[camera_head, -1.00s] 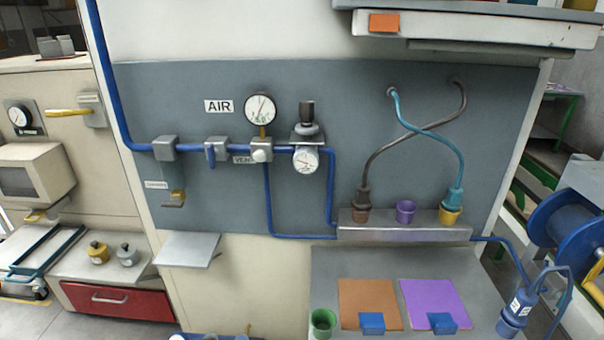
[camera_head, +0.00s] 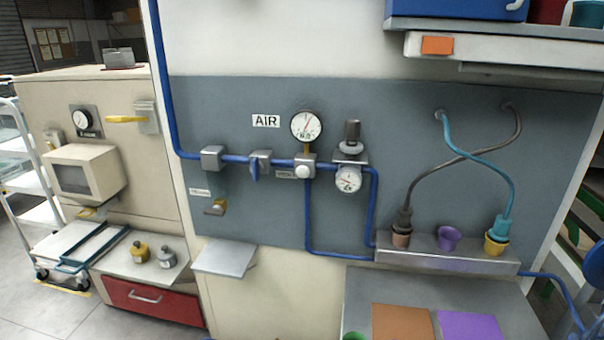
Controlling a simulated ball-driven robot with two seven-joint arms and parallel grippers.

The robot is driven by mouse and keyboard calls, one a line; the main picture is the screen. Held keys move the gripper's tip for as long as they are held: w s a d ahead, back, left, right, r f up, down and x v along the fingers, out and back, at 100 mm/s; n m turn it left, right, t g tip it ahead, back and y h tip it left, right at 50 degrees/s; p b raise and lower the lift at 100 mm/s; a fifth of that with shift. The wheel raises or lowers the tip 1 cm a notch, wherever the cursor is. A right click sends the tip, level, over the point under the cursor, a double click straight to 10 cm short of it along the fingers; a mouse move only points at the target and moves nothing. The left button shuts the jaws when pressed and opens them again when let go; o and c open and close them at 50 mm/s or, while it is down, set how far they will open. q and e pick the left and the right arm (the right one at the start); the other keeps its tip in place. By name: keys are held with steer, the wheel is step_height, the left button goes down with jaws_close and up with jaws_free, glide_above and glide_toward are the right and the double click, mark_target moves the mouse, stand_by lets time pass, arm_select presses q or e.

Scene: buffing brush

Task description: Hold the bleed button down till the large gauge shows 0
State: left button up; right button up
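The large round gauge (camera_head: 306,126) stands above the blue air pipe, to the right of the AIR label (camera_head: 265,121). Its needle points upward and slightly right; the numbers are too small to read. Below it, a pale round button (camera_head: 302,171) sits on the front of a grey block on the pipe. A small label (camera_head: 286,174) beside it looks like VENT. Nothing touches the button. A smaller gauge (camera_head: 348,179) hangs under the dark-knobbed regulator (camera_head: 352,140) to the right. Neither of my grippers is in view.
A blue-handled valve (camera_head: 255,169) sits left of the button. A small metal shelf (camera_head: 225,257) juts out below left. On the right, a metal ledge (camera_head: 440,257) holds coloured cups and two crossing hoses. The space in front of the button is clear.

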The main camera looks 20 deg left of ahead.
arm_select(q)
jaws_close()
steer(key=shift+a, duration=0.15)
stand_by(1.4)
